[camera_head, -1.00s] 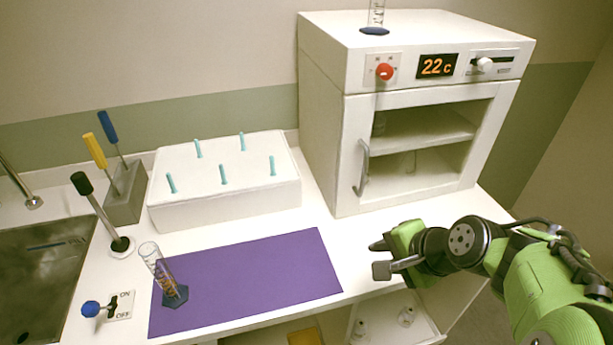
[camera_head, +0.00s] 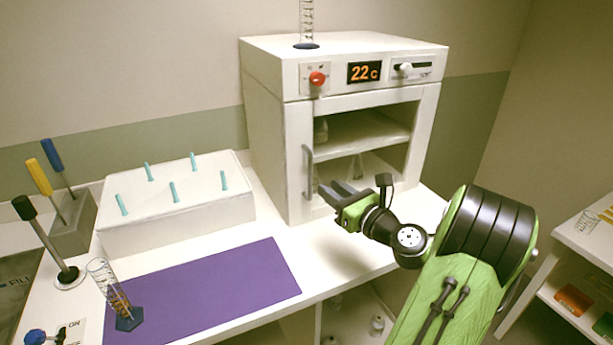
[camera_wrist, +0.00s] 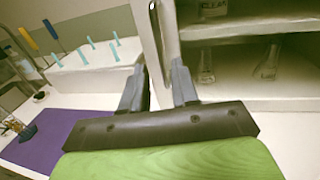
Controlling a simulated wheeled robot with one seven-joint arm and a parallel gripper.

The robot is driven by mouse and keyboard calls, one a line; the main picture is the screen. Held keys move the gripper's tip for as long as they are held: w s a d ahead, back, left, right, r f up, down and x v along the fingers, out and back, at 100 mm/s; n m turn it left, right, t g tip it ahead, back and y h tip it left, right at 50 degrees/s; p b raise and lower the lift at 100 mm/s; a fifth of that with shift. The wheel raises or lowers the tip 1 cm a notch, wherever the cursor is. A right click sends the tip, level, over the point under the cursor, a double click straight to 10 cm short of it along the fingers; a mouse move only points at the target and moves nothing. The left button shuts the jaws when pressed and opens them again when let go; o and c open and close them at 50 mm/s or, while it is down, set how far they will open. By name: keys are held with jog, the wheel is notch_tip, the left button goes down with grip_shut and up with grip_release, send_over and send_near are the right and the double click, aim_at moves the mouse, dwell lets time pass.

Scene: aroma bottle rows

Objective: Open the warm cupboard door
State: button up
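The warm cupboard (camera_head: 272,130) is a white box with a display reading 22c, a red knob and a slider. Its door (camera_head: 298,140) looks shut, with shelves showing through its large pane. A grey upright bar handle (camera_head: 308,172) is on the door's left side. My gripper (camera_head: 332,191) is in front of the door's lower part, just right of the handle's lower end. In the wrist view the two fingers of my gripper (camera_wrist: 157,78) are apart with nothing between them. The handle (camera_wrist: 154,30) shows just beyond the fingertips, roughly in line with the gap.
A white rack (camera_head: 175,205) with teal pegs stands left of the cupboard. A purple mat (camera_head: 210,290) lies in front, with a glass cylinder (camera_head: 112,290) at its left end. Another cylinder (camera_head: 306,20) stands on the cupboard. Flasks (camera_wrist: 268,62) stand inside.

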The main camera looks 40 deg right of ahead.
aim_at(311, 175)
jog(key=w, duration=0.6)
jog(key=w+d, duration=0.1)
jog(key=w, duration=0.2)
jog(key=shift+a, duration=0.1)
grip_shut()
jog(key=shift+s, duration=0.1)
